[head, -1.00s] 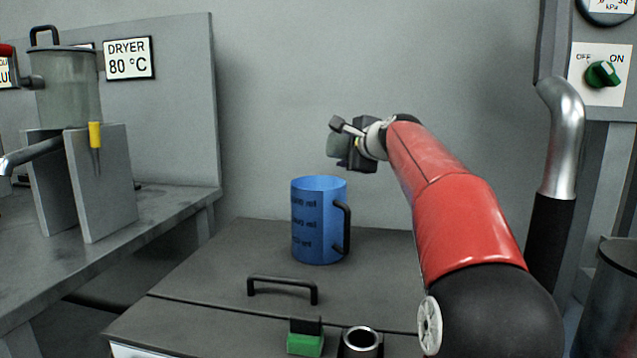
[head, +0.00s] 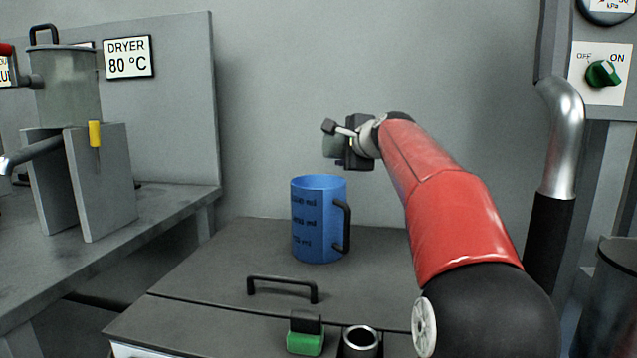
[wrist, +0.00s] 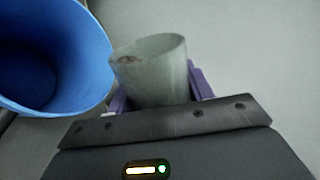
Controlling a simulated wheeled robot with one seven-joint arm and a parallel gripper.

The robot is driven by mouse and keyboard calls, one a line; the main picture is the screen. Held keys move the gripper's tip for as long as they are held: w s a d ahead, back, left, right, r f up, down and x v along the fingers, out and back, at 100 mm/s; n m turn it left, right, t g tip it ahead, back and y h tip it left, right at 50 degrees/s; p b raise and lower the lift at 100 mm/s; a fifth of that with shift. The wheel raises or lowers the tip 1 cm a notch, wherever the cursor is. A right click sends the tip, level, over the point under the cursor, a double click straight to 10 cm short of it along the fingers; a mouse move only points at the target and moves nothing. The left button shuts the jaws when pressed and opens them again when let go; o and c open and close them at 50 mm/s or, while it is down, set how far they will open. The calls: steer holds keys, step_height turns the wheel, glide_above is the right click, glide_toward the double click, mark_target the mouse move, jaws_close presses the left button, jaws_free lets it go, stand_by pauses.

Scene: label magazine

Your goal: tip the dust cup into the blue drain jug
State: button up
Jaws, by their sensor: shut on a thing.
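The blue drain jug (head: 318,225) stands upright on the dark cabinet top, its black handle on the right. Its open mouth fills the left of the wrist view (wrist: 45,55). My gripper (head: 340,146) is above and slightly right of the jug in the head view. It is shut on the dust cup (wrist: 152,70), a translucent grey-green cup between purple fingers. A small brownish patch shows inside the cup's rim. The cup also shows in the head view (head: 332,146), above the jug's rim and apart from it. Its exact tilt is hard to tell.
The cabinet top (head: 215,270) has a black bar handle (head: 282,284). In front are a green block (head: 305,340) and a dark ring-topped holder (head: 360,341). A dryer bench (head: 120,235) stands left, a silver pipe (head: 563,140) right. The wall is close behind.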

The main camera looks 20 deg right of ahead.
mark_target(330, 145)
steer(key=shift+a+f+n, duration=0.15)
steer(key=shift+f+n, duration=0.15)
steer(key=shift+n, duration=0.1)
stand_by(0.6)
steer(key=shift+a+r+n+h, duration=0.15)
steer(key=shift+r+n+h, duration=0.3)
steer(key=shift+n, duration=0.25)
stand_by(0.6)
steer(key=shift+a+f+n+h+b, duration=0.25)
steer(key=shift+f+n+h+b, duration=0.15)
steer(key=shift+f+n, duration=0.15)
stand_by(0.8)
steer(key=shift+w+a+r+n+h+p, duration=0.1)
steer(key=shift+a+r+n+h+p, duration=0.2)
steer(key=shift+n, duration=0.45)
steer(key=shift+s+a+r+n+h+p, duration=0.1)
steer(key=shift+a+r+n+h+p, duration=0.1)
steer(key=shift+a+n, duration=0.4)
steer(key=shift+w+a+r+n+h+p, duration=0.15)
steer(key=shift+r+n+h+p, duration=0.1)
steer(key=shift+n, duration=0.65)
stand_by(2.1)
